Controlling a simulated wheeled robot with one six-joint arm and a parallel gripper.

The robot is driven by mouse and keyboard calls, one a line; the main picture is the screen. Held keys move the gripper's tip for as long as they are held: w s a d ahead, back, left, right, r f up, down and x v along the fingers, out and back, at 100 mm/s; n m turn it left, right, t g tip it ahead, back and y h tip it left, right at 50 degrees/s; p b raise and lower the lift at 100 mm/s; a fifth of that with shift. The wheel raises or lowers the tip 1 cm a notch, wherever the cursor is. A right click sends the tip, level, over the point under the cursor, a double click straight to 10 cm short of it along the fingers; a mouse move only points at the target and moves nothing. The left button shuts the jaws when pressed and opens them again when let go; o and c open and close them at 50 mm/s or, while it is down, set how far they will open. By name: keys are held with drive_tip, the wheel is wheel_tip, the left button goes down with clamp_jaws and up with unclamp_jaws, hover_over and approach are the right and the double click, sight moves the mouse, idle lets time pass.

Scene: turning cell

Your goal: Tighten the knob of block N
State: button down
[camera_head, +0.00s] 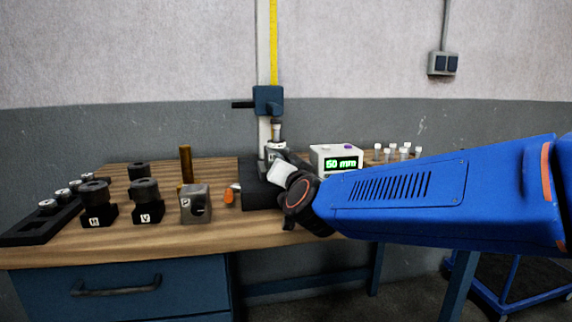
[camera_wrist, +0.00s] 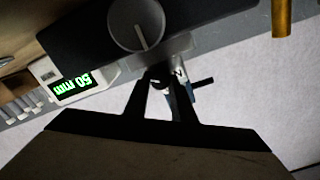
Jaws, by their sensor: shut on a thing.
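A light grey block (camera_head: 276,153) with a dark letter on its face stands at the foot of the upright column behind my gripper. The letter is too small to read surely as N. In the wrist view a small lettered piece (camera_wrist: 181,74) shows right at my fingertips, partly covered. My gripper (camera_wrist: 160,76) has its two dark fingers closed in on a small thing there; what it grips is mostly hidden by the fingers. In the head view my wrist hides the fingertips. Block N's knob cannot be made out clearly.
Blocks marked H (camera_head: 97,207), V (camera_head: 147,203) and P (camera_head: 195,204) stand on the left of the bench. A black block (camera_head: 259,196) sits close to my wrist. A display (camera_head: 337,159) reads 50 mm. Small pale-capped pieces (camera_head: 403,151) stand at the back right.

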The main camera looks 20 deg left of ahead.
idle(0.4)
drive_tip(key=c, duration=1.5)
unclamp_jaws()
drive_tip(key=shift+n, duration=0.3)
drive_tip(key=n, duration=0.5)
drive_tip(key=v, duration=1.7)
drive_tip(key=shift+w+d+f+n+g+h, duration=0.15)
drive_tip(key=shift+d+f+g, duration=0.55)
drive_tip(key=shift+d+f, duration=1.5)
drive_tip(key=shift+w+d+f+n+g+h, duration=0.2)
drive_tip(key=shift+d+f+g, duration=0.5)
drive_tip(key=shift+d, duration=2.9)
drive_tip(key=shift+w+d+f+m+g+h, duration=0.2)
drive_tip(key=shift+d+f+g, duration=0.85)
drive_tip(key=shift+d, duration=1.85)
